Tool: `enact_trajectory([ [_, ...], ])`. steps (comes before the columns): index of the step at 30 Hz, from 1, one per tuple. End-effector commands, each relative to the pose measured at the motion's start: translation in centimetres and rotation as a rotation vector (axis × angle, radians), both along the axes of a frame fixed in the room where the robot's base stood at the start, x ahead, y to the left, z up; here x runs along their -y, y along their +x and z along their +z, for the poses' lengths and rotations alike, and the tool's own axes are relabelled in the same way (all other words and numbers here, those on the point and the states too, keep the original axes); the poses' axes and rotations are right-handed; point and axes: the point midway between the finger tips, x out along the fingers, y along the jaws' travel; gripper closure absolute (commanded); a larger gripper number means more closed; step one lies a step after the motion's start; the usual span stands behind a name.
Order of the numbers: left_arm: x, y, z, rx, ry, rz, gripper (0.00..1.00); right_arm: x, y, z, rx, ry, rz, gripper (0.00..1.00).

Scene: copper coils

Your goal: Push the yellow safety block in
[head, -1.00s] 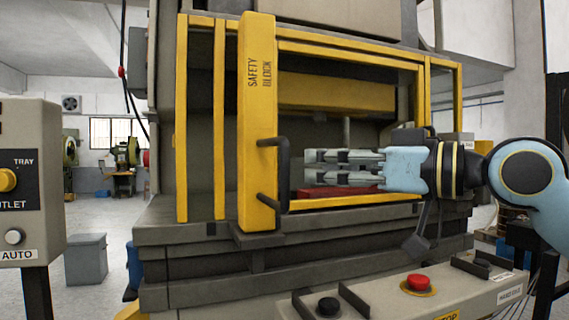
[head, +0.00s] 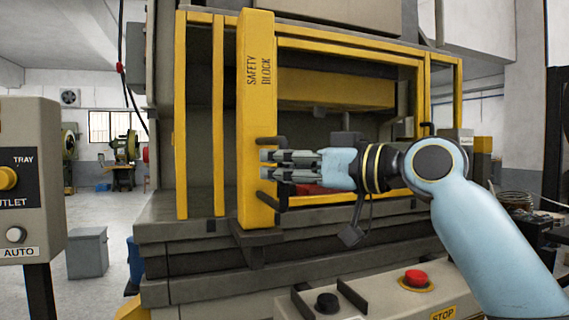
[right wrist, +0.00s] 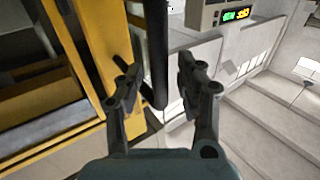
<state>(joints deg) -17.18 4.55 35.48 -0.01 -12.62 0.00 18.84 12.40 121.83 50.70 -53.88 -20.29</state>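The yellow safety block (head: 256,105) is a tall upright bar with "SAFETY BLOCK" lettering, standing at the front of the press. Its dark handle (head: 268,142) shows partly on its right side, with the middle hidden by my gripper. My right gripper (head: 264,165) reaches in from the right at handle height. In the right wrist view, my right gripper (right wrist: 158,70) is open, with the dark upright handle bar (right wrist: 156,45) between its fingers. Gaps show on both sides of the bar, and the block (right wrist: 90,55) is at left. My left gripper is not in view.
The yellow press frame (head: 350,50) stands behind my right gripper. Below is a front panel with a red button (head: 416,278) and a black button (head: 327,303). A control box (head: 30,180) stands at the left. Open floor shows beyond it.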

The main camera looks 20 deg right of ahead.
Motion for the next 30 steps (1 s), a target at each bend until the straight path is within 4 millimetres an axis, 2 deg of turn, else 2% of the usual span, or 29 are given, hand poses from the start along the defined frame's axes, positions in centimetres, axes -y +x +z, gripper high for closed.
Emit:
enact_trajectory([
  [1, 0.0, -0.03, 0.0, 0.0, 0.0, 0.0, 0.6, 0.01, -0.01, 0.0, 0.0, 0.0, 0.0, 0.71],
  [8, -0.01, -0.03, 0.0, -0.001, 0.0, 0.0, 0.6, 0.01, -0.02, 0.0, 0.0, 0.0, 0.0, 1.0],
  [30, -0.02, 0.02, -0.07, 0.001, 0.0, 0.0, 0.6, 0.0, 0.16, -0.12, -0.003, 0.0, 0.0, 1.0],
])
